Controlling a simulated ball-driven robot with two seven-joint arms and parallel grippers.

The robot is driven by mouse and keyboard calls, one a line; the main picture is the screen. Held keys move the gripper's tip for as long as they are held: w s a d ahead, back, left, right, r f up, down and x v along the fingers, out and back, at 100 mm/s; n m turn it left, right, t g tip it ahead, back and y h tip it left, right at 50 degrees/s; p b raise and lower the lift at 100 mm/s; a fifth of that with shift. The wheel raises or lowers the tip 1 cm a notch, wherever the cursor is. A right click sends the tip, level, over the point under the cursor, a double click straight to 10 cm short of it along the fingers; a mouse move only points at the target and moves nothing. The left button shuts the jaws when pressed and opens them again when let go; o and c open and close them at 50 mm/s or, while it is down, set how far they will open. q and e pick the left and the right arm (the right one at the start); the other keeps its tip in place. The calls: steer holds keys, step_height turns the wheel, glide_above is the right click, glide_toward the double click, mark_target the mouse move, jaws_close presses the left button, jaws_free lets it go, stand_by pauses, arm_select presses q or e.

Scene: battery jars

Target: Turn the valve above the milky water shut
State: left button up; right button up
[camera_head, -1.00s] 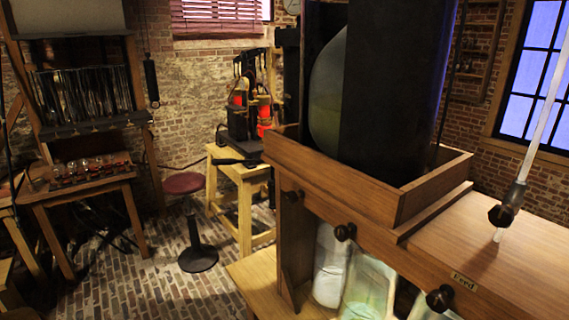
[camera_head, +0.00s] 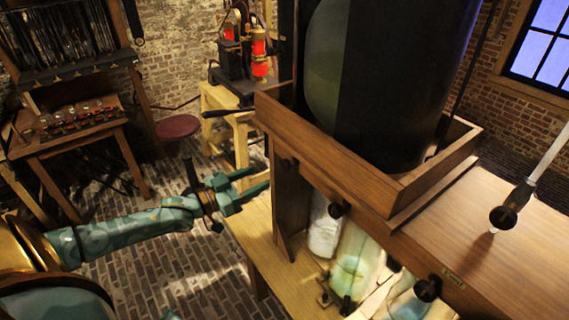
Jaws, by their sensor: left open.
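Dark round valve knobs sit along the front rail of the wooden stand (camera_head: 330,170): a middle knob (camera_head: 338,209) and a right knob (camera_head: 427,289). Below the rail stand glass jars: a whitish, cloudy jar (camera_head: 325,232), a pale greenish jar (camera_head: 357,262) and a partly hidden jar (camera_head: 408,303). I cannot tell for certain which holds the milky water. My left gripper (camera_head: 262,179) is open and empty, just left of the stand's front, apart from the middle knob. My right gripper is not seen.
A large dark cylinder (camera_head: 405,80) stands in the tray on top of the stand. A yellow stool (camera_head: 235,125) with apparatus and a bench (camera_head: 70,150) are behind. Brick floor lies open at lower left.

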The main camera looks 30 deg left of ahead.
mark_target(282, 167)
arm_select(q)
steer(key=x, duration=0.6)
steer(key=shift+w, duration=0.4)
steer(key=x, duration=0.3)
steer(key=shift+d+p, duration=0.1)
steer(key=shift+p, duration=0.25)
steer(key=shift+w+d+f, duration=0.1)
steer(key=shift+w, duration=0.35)
steer(key=shift+s, duration=0.1)
steer(key=shift+c, duration=0.8)
steer(key=c, duration=0.8)
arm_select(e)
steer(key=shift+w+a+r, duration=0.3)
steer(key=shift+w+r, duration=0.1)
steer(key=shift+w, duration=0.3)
